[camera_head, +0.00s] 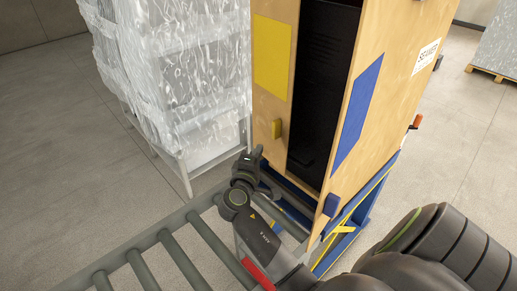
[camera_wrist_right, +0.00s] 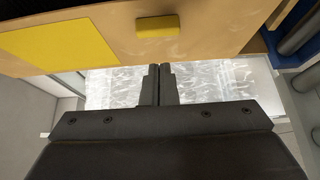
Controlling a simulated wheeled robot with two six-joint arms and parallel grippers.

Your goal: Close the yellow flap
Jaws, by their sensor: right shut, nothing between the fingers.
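The yellow flap (camera_head: 262,103) is a plywood door with a yellow panel (camera_head: 271,57) and a small yellow handle (camera_head: 277,128). It stands open at the left of a dark opening (camera_head: 322,85) in the wooden seamer cabinet. In the right wrist view the flap (camera_wrist_right: 115,45) spans the top, with the yellow handle (camera_wrist_right: 157,26) above my fingertips. My right gripper (camera_head: 253,158) is shut and empty, just below the flap's lower edge. Its fingers also show in the right wrist view (camera_wrist_right: 159,72). Whether they touch the flap I cannot tell. My left gripper is out of view.
A blue panel (camera_head: 357,115) and blue handle (camera_head: 331,204) are on the cabinet's right part. A blue stand (camera_head: 366,210) carries it. A roller conveyor (camera_head: 180,255) runs in front. A film-wrapped stack (camera_head: 185,70) stands close at left. Floor at right is clear.

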